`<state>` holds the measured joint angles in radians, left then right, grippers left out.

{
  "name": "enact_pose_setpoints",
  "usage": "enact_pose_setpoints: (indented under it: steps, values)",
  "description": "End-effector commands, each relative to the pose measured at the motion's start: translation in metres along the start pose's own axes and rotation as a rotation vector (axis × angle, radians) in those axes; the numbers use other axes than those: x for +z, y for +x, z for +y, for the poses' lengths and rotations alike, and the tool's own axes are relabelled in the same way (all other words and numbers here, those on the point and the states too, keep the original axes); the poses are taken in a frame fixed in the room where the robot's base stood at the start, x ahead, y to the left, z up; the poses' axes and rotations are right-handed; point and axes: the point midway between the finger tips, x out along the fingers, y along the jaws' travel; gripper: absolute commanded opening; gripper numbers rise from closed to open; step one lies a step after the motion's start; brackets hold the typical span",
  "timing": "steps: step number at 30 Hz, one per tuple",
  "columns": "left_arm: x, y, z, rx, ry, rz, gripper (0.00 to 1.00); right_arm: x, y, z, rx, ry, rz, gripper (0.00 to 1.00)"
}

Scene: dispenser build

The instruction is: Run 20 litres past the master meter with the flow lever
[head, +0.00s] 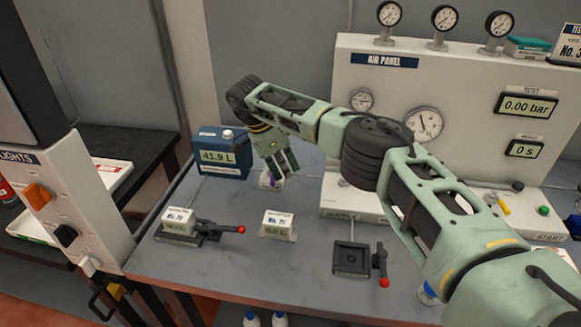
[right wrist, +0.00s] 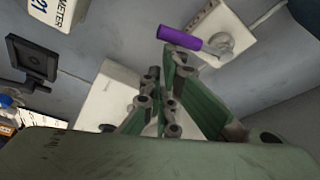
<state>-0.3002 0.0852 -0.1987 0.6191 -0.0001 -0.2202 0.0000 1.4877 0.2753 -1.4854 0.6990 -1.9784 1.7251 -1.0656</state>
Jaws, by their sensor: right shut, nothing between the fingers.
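The blue box (head: 222,153) at the back left of the bench has a display reading 41.9 L; its lower label is too small to read. A small white block (head: 264,185) with a purple lever (head: 273,180) sits just right of it. In the right wrist view the purple lever (right wrist: 180,38) reaches left from a round pivot on its white block (right wrist: 205,20). My right gripper (head: 288,176) is shut and empty, close beside the lever. I cannot tell whether it touches the lever. My left gripper is not in view.
White meters stand on a black clamp (head: 185,234) with a red-knobbed lever and on the bench (head: 278,225). An empty black clamp (head: 352,258) is right of them. The air panel (head: 400,75) with gauges stands behind my right arm. Bare bench lies in front.

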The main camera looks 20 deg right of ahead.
Motion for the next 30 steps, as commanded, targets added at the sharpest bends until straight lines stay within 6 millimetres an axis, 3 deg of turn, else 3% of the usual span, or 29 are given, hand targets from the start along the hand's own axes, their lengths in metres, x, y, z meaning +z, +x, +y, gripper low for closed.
enact_pose_setpoints:
  steps: [12,30]
  values:
    - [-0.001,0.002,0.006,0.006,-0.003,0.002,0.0,0.014,-0.005,0.001,-0.001,-0.004,-0.001,0.0]
    - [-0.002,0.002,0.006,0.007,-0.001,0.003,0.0,0.016,-0.006,0.001,-0.001,-0.005,-0.003,0.0]
